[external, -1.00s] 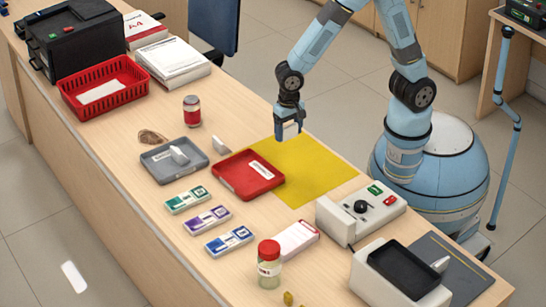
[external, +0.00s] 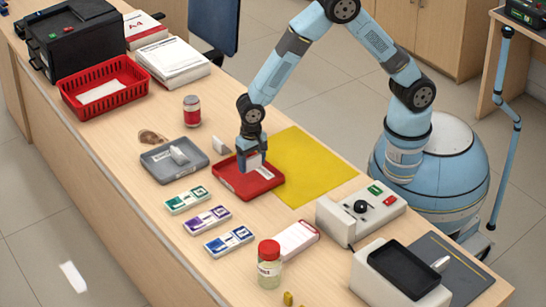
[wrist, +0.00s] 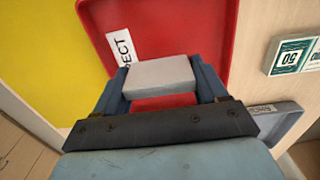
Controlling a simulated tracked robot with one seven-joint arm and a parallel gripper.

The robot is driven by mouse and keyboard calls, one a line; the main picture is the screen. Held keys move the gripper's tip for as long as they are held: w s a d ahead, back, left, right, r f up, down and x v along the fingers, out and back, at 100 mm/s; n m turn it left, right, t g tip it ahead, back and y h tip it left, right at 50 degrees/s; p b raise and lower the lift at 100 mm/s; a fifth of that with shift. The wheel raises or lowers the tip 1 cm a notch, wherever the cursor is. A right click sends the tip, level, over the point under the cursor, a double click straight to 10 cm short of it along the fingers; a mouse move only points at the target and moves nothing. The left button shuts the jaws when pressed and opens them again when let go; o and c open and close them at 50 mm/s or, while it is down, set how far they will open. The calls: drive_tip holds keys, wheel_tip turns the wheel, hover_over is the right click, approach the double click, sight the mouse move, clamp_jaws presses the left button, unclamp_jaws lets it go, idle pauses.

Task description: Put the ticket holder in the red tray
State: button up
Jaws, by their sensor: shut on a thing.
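My gripper (external: 252,165) is shut on a small pale grey block, the ticket holder (wrist: 160,75), which lies between both fingers in the wrist view. The gripper points down over the red tray (external: 262,188), near its back side. The red tray also fills the upper middle of the wrist view (wrist: 190,25), with a white label partly reading "ECT" beside the ticket holder. I cannot tell whether the ticket holder touches the tray floor. In the external view the fingers mostly hide it.
A grey tray (external: 160,167) with a white piece in it stands left of the red tray, with another white piece (external: 220,146) between them. A yellow mat (external: 305,165) lies on the right. Several coloured ticket blocks (external: 208,219) lie in front.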

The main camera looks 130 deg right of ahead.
sight(249, 179)
drive_tip(key=shift+w+d+f, duration=0.15)
drive_tip(key=shift+w+f, duration=0.25)
drive_tip(key=shift+f, duration=1.7)
drive_tip(key=o, duration=1.2)
drive_tip(key=shift+c, duration=0.2)
